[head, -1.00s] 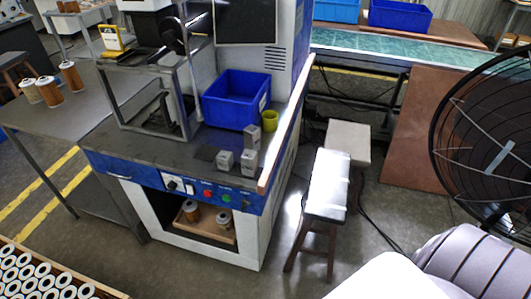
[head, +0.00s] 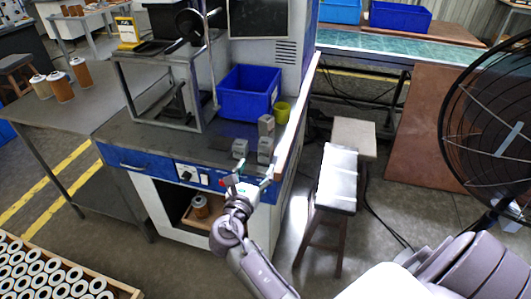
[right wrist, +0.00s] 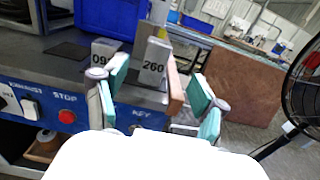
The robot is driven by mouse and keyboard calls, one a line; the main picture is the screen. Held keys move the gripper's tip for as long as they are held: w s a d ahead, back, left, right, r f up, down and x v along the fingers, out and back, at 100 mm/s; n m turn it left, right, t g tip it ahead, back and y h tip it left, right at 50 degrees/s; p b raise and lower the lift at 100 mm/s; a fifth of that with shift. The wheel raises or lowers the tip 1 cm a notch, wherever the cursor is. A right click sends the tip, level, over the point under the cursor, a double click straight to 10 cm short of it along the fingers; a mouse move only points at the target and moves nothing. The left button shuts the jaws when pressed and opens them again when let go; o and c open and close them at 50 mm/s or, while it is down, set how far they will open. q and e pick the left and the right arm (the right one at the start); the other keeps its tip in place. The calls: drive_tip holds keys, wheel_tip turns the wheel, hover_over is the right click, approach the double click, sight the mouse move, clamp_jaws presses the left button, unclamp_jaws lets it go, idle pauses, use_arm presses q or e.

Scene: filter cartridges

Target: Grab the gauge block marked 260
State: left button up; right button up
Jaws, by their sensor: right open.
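The grey gauge block marked 260 (right wrist: 153,66) stands upright near the front right edge of the machine's worktop. In the head view this block (head: 265,149) is the front right one of a group of three. A block with a partly hidden number starting "09" (right wrist: 102,48) stands to its left. A third block (head: 266,124) stands behind. My right gripper (head: 247,180) is open and empty, in front of the worktop edge. In the right wrist view its teal-padded fingers (right wrist: 159,86) are spread, with the 260 block beyond the gap, apart from them. My left gripper is out of view.
A blue bin (head: 247,100) and a yellow cup (head: 282,112) stand behind the blocks. A raised wooden strip (head: 296,122) runs along the worktop's right edge. A control panel with switches and buttons lies below the front edge. A stool (head: 337,180) stands to the right.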

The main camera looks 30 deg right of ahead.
sight(264, 150)
drive_tip(key=b+x, duration=0.1)
drive_tip(key=x, duration=0.4)
drive_tip(key=shift+w+d+f, duration=0.15)
drive_tip(key=shift+w+f, duration=0.05)
drive_tip(key=b+x, duration=0.2)
drive_tip(key=x, duration=0.1)
drive_tip(key=b+x, duration=0.1)
drive_tip(key=shift+w+d+f, duration=0.2)
drive_tip(key=shift+w+f, duration=0.05)
drive_tip(key=shift+w, duration=0.15)
drive_tip(key=shift+w+d, duration=0.15)
drive_tip(key=shift+d, duration=0.05)
drive_tip(key=shift+r, duration=0.15)
clamp_jaws()
